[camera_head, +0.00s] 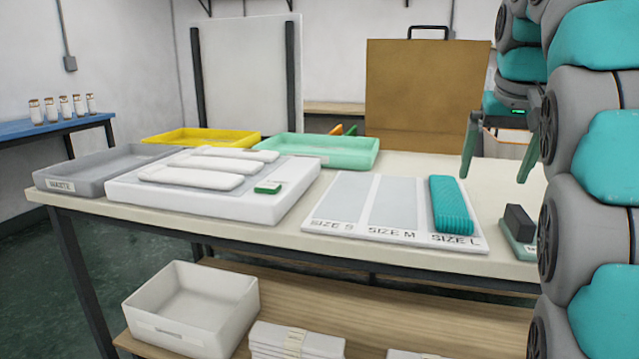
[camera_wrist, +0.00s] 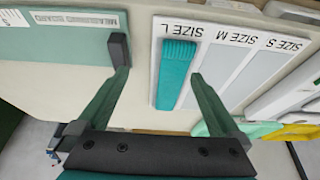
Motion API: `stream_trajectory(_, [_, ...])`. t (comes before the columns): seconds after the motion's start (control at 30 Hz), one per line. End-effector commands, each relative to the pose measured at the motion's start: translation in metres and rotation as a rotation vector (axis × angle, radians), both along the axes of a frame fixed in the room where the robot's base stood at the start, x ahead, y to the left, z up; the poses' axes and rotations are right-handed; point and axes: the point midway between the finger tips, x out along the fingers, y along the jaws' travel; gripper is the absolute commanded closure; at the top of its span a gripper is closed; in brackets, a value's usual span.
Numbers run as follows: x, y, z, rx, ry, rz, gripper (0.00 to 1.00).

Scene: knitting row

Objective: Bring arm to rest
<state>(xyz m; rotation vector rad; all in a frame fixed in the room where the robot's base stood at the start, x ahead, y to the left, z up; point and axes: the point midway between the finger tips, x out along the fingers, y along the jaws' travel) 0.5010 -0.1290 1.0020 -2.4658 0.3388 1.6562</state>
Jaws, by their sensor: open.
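My gripper (camera_head: 497,150) is open and empty, held above the right part of the table (camera_head: 420,258) with its fingers pointing down. The open fingers (camera_wrist: 153,85) also show in the wrist view. My arm runs up the right side of the head view. A teal knitted piece (camera_head: 450,206) lies on the SIZE L strip of the white size board (camera_head: 345,205), apart from my gripper. It also shows in the wrist view (camera_wrist: 176,72). The SIZE S and SIZE M strips are bare.
A grey WASTE tray (camera_head: 62,186), a white block with white pieces (camera_head: 215,205), a yellow tray (camera_head: 200,134) and a green tray (camera_head: 330,153) stand on the left half. A dark block on a green-grey base (camera_head: 520,225) sits at the right. A white bin (camera_head: 190,310) is on the lower shelf.

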Motion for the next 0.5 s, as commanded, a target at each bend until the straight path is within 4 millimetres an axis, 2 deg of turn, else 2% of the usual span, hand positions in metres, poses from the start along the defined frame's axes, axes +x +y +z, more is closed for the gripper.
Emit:
stream_trajectory(0.27, [-0.005,0.006,-0.011,0.014,0.019,0.001,0.0])
stream_trajectory(0.5, [-0.014,0.015,-0.028,0.031,0.046,0.004,0.0])
